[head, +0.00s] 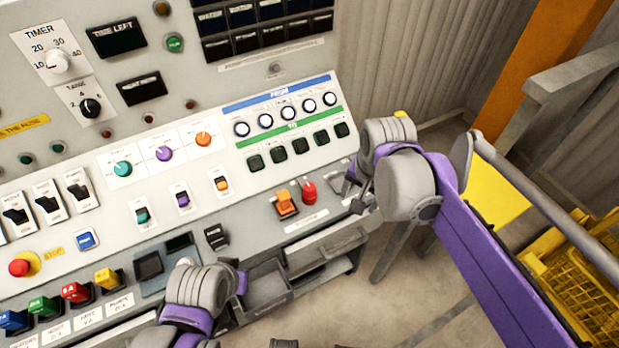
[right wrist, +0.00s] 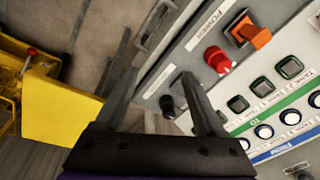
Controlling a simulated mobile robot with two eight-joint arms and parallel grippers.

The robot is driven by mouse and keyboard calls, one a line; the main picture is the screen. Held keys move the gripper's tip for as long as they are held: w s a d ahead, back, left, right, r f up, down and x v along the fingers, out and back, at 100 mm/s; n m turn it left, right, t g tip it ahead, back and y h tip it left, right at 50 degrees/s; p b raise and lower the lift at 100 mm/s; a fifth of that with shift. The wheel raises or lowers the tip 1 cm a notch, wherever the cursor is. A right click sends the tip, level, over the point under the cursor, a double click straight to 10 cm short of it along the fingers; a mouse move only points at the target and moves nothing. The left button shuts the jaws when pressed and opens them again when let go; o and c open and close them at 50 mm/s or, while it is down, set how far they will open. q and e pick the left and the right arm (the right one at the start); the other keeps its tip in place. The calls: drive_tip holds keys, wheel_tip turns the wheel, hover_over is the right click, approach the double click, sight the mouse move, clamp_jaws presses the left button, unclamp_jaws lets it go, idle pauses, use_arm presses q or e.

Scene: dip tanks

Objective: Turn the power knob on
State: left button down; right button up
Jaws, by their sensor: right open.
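A black knob (right wrist: 167,103) shows between the fingers of my right gripper in the right wrist view, below a pale label strip on the panel edge. In the head view my right gripper hides it. My right gripper (right wrist: 157,58) is open, its fingers either side of the knob in the picture; I cannot tell whether they touch it. It also shows at the panel's right end in the head view (head: 356,196). A POWER label (right wrist: 207,24) sits by a red knob (right wrist: 217,60) and an orange switch (right wrist: 250,33). My left gripper (head: 238,279) is low in the head view, its fingers unclear.
The sloped panel (head: 75,180) carries several other knobs, switches and buttons. Green-framed buttons (right wrist: 238,104) lie just right of my right gripper in the wrist view. An open drawer (head: 268,287) is under the panel. A yellow crate (head: 575,285) stands on the floor at right.

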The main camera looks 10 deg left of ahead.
sight(310, 187)
drive_tip(key=w+a+r+m+g+p, duration=0.2)
drive_tip(key=w+a+r+m, duration=0.1)
drive_tip(key=w+a, duration=0.65)
drive_tip(key=f, duration=0.3)
drive_tip(key=s+a+f, duration=0.1)
drive_tip(key=f, duration=0.3)
drive_tip(key=a+f, duration=0.1)
drive_tip(key=f, duration=0.2)
drive_tip(key=shift+s+f, duration=0.25)
drive_tip(key=shift+s, duration=0.15)
drive_tip(key=shift+c, duration=0.3)
clamp_jaws()
